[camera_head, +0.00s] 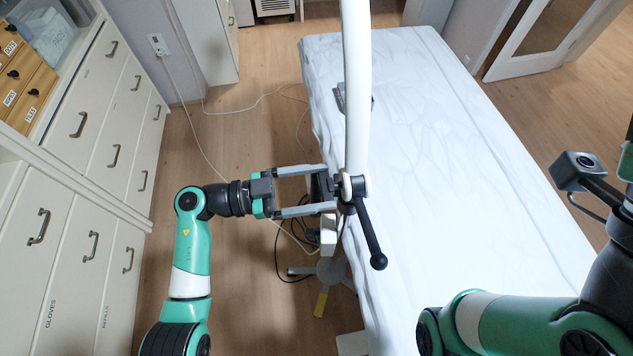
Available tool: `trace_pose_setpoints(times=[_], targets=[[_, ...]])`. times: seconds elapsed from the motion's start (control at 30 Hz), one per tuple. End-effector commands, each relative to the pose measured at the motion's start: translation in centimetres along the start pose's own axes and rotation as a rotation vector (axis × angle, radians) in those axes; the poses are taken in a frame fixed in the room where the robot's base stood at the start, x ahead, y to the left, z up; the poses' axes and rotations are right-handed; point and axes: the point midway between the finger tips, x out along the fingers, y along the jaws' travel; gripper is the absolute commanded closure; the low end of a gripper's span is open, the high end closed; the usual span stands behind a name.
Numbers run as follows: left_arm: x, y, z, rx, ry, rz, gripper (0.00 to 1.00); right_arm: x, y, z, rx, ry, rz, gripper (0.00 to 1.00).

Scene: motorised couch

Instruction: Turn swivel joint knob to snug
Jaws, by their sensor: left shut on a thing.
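The swivel joint (353,187) is a dark clamp on a white pole (356,90) at the left edge of the couch. A black lever with a ball end (378,261) slants down from it to the right. A dark knob (319,187) sits on the joint's left side. My left gripper (328,188) reaches in from the left, its two grey fingers on either side of the knob and shut on it. The fingertips are partly lost against the joint. My right arm (500,322) shows at the lower right; its gripper fingers are not in view.
The couch (450,150) with a white cover fills the middle and right. White drawers (75,240) line the left side. A cable (215,165) runs over the wooden floor. A grey stand base (328,271) is below the joint. A door (545,35) is at upper right.

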Motion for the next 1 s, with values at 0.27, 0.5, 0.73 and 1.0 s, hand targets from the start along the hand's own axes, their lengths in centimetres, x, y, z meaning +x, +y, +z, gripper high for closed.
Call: trace_pose_setpoints(times=[0.27, 0.5, 0.73, 1.0], targets=[[0.0, 0.2, -0.2, 0.317, -0.002, 0.0, 0.71, 1.9, 0.0, -1.7, 0.0, 0.001, 0.0, 1.0], [0.0, 0.3, 0.1, 0.434, 0.0, 0.0, 0.71, 1.9, 0.0, -1.8, 0.0, 0.0, 0.0, 1.0], [0.0, 0.3, 0.1, 0.433, 0.0, 0.0, 0.12, 1.9, 0.0, -1.8, 0.0, 0.0, 0.0, 1.0], [0.0, 0.2, 0.1, 0.432, -0.001, 0.0, 0.0, 1.9, 0.0, -1.8, 0.0, 0.0, 0.0, 1.0]])
